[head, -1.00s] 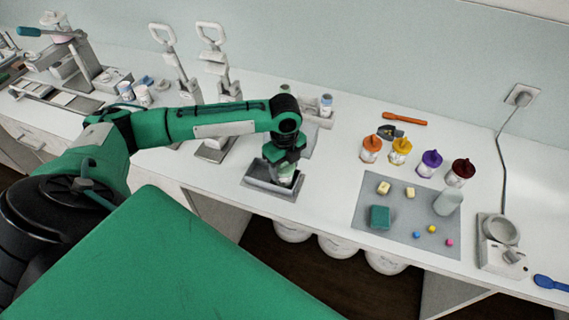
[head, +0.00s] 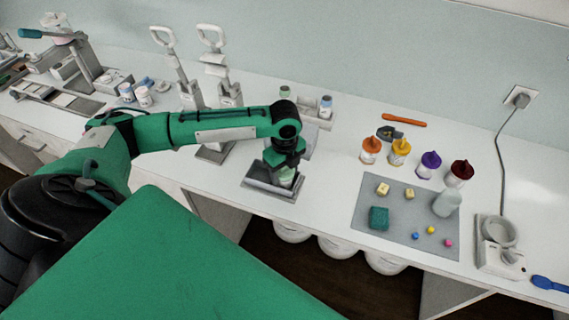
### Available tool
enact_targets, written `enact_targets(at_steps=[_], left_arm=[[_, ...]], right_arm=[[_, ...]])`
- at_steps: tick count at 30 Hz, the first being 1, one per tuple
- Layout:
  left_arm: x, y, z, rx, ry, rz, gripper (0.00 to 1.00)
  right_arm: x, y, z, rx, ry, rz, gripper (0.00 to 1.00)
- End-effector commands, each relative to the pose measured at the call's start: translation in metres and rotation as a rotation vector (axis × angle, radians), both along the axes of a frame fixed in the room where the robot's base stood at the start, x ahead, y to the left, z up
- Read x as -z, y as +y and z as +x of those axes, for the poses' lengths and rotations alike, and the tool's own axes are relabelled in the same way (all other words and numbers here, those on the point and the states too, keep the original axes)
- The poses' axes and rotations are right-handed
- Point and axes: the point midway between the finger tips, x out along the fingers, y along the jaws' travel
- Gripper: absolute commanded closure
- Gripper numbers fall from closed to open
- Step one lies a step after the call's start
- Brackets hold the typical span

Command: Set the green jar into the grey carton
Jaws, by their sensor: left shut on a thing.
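The grey carton (head: 258,186) is a low open box on the white counter, near its front edge. My left gripper (head: 286,170) points down over the carton's right part. It is shut on the green jar (head: 287,178), a pale jar with some green showing, whose lower part is at or inside the carton. The gripper hides the jar's top, and I cannot tell whether the jar touches the carton's floor. My right gripper is not in view.
Behind the arm, a grey rack (head: 309,112) holds small jars. To the right, a grey mat (head: 393,232) bears a green sponge (head: 379,218), a bottle (head: 447,203) and small blocks. Several colour-lidded jars stand behind the mat. Two lever presses stand at the back left.

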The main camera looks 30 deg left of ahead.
Motion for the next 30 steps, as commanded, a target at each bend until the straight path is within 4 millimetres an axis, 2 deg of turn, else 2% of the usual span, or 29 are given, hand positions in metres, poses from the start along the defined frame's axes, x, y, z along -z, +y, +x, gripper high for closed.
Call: enact_targets(at_steps=[13, 14, 15, 18, 26, 30], left_arm=[[0.0016, -0.0002, -0.0001, 0.001, 0.0, 0.0, 0.55], [0.0016, -0.0001, 0.0, 0.0, 0.0, 0.0, 0.42], [0.0016, -0.0001, 0.0, 0.0, 0.0, 0.0, 0.34], [0.0015, -0.0001, 0.0, 0.0, 0.0, 0.0, 0.18], [0.0013, 0.0001, -0.0002, 0.0, 0.0, 0.001, 0.18], [-0.0049, 0.0, -0.0002, 0.0, 0.0, 0.001, 0.18]], right_arm=[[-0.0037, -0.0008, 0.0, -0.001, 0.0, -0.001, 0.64], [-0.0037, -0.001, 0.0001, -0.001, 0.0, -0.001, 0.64], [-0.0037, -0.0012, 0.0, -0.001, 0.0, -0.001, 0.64], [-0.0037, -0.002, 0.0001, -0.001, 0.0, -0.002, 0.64], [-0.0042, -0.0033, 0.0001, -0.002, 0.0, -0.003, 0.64], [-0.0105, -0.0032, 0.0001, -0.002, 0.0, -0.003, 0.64]])
